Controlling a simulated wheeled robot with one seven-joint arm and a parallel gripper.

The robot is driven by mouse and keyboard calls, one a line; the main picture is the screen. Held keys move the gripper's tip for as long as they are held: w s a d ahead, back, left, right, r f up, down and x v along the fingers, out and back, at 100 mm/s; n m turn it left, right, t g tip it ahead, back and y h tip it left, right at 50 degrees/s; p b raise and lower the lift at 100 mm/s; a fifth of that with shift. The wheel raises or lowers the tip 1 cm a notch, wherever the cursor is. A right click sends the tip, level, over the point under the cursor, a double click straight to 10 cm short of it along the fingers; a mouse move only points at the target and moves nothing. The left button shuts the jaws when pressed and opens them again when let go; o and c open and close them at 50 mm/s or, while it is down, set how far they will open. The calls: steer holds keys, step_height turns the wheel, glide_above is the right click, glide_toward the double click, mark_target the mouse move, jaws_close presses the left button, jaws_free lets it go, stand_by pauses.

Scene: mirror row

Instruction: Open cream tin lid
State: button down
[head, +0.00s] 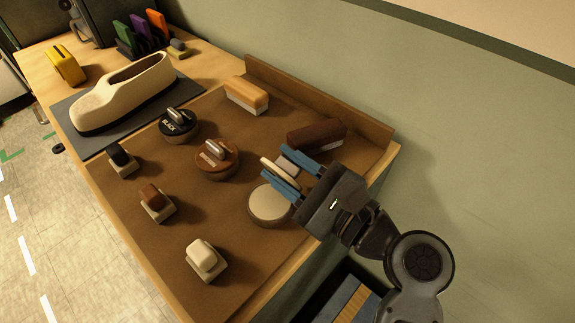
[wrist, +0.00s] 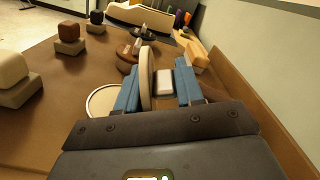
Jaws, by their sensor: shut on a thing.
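The cream tin (head: 270,205) stands on the brown bench top, with its pale round top face uncovered. In the wrist view, the tin (wrist: 102,101) shows to the left of my fingers. The cream lid (head: 279,174) is off the tin, turned on edge beside and above it. My gripper (head: 276,160) is shut on the lid. In the wrist view, the lid's pale disc (wrist: 146,80) stands edge-on between the blue fingers, with a whitish block-shaped part, seemingly its handle (wrist: 165,83), against the right finger.
A brown tin (head: 217,160) and black tin (head: 179,127), both lidded, stand farther back. A dark brush (head: 316,133) lies close beyond my gripper, near the raised back edge (head: 320,100). A pale dauber (head: 204,260) stands at the front. A cream shoe (head: 125,95) is far left.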

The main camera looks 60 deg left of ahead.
steer(key=m+p, duration=0.1)
steer(key=p, duration=0.2)
steer(key=shift+w+r, duration=0.3)
steer(key=shift+r, duration=0.1)
steer(key=m+p, duration=0.1)
steer(key=p, duration=0.2)
steer(key=shift+w+a+f+m, duration=0.15)
steer(key=shift+w+m, duration=0.15)
steer(key=shift+m, duration=0.1)
steer(key=shift+w+f+m+p, duration=0.15)
steer(key=shift+f+m+p, duration=0.1)
steer(key=shift+m+p, duration=0.2)
steer(key=c, duration=0.9)
jaws_free()
steer(key=b+v, duration=0.1)
steer(key=v, duration=0.6)
steer(key=shift+w+d, duration=0.1)
steer(key=shift+d, duration=0.25)
